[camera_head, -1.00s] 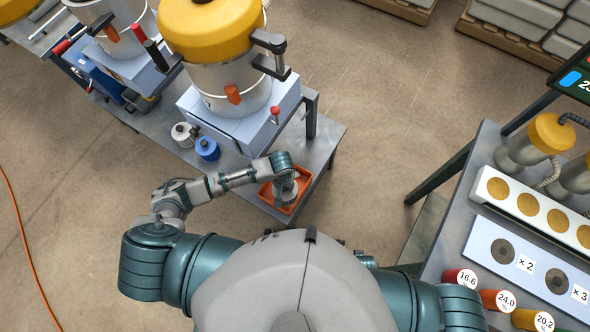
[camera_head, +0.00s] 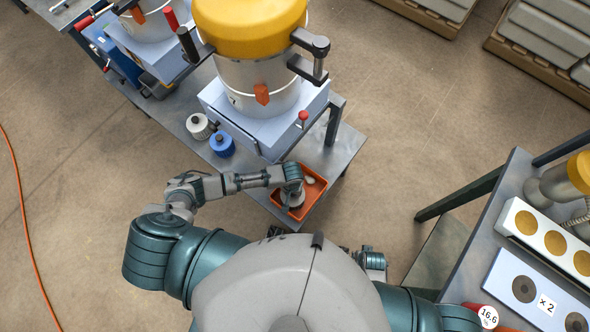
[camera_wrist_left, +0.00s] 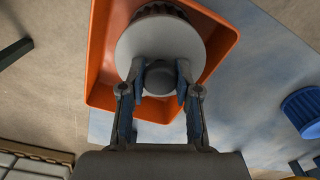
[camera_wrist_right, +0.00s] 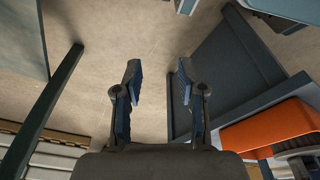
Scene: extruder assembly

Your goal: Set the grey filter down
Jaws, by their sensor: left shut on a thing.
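The grey filter (camera_wrist_left: 160,45), a pale disc with a dark ribbed body and a dark knob, is in the left wrist view. My left gripper (camera_wrist_left: 160,88) is shut on its knob. In the head view, my left gripper (camera_head: 292,192) is at the orange tray (camera_head: 316,196), with the filter over or inside it. I cannot tell whether the filter touches the tray floor. My right gripper (camera_wrist_right: 158,85) is open and empty in the right wrist view, pointing at the floor.
A yellow-lidded hopper (camera_head: 250,50) stands above. A table with several discs (camera_head: 523,288) is at right.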

